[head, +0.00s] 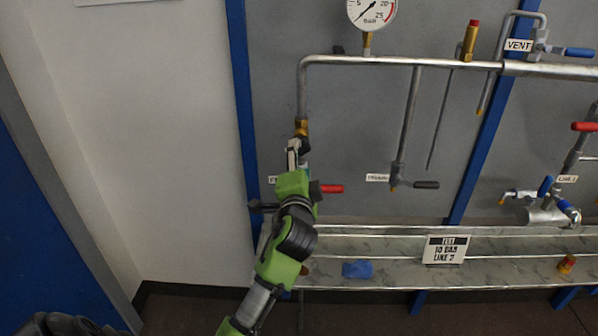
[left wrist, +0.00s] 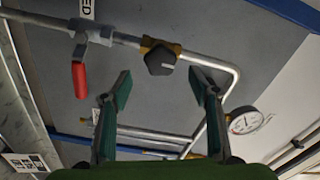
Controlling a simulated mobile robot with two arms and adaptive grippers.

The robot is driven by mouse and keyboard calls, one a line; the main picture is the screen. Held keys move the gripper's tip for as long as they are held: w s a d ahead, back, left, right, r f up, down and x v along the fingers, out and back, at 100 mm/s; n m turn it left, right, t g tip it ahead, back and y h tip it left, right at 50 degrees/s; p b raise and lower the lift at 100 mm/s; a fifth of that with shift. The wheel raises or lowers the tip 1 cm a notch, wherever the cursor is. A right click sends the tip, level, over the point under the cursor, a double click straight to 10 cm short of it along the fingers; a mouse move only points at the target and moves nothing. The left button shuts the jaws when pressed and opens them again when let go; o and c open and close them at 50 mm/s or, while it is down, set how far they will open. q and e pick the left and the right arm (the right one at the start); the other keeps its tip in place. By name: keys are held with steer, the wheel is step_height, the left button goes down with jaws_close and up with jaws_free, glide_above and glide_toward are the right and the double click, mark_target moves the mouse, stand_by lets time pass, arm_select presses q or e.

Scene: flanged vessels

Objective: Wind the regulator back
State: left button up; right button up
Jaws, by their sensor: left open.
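The regulator is a brass body (head: 302,127) with a black knob on the vertical pipe at the left end of the rig. In the left wrist view the black knob (left wrist: 160,62) shows a short white mark pointing right. My left gripper (head: 297,151) is at the knob in the head view and partly covers it. In the left wrist view its two fingers (left wrist: 160,86) are apart with nothing between them, and the knob appears beyond the tips, roughly centred. I cannot tell whether they touch it. My right gripper is not in view.
A red-lever valve (head: 331,188) sits just below the regulator, near my left wrist. A pressure gauge (head: 371,12) is above right. A black-lever drain valve (head: 426,184) hangs further right.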

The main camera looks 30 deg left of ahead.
arm_select(q)
steer(key=v, duration=0.5)
steer(key=shift+s, duration=0.15)
steer(key=w+d+f+m+g+h, duration=0.1)
steer(key=d+f+h, duration=0.2)
steer(key=f, duration=1)
steer(key=w+d+f+g+h, duration=0.1)
steer(key=d+f+g+h, duration=0.15)
steer(key=f, duration=1.05)
steer(key=s+d+f+g+h, duration=0.15)
steer(key=s+f, duration=0.25)
steer(key=f, duration=0.4)
steer(key=s+d+f+n+g, duration=0.1)
steer(key=s+d+f, duration=0.15)
steer(key=f, duration=0.45)
steer(key=s+d+f+g+h, duration=0.1)
steer(key=s+f, duration=0.3)
steer(key=f, duration=0.4)
steer(key=s+f+n+g, duration=0.2)
steer(key=s+f, duration=0.5)
steer(key=s, duration=0.6)
steer(key=s+d+f+n+g+h, duration=0.1)
steer(key=s+f+g, duration=0.1)
steer(key=s+f, duration=0.6)
steer(key=s+d+f+n+g, duration=0.1)
steer(key=s+f, duration=0.7)
steer(key=s, duration=1.2)
steer(key=shift+n+g+h, duration=0.3)
steer(key=shift+n+g, duration=0.5)
steer(key=shift+g, duration=0.3)
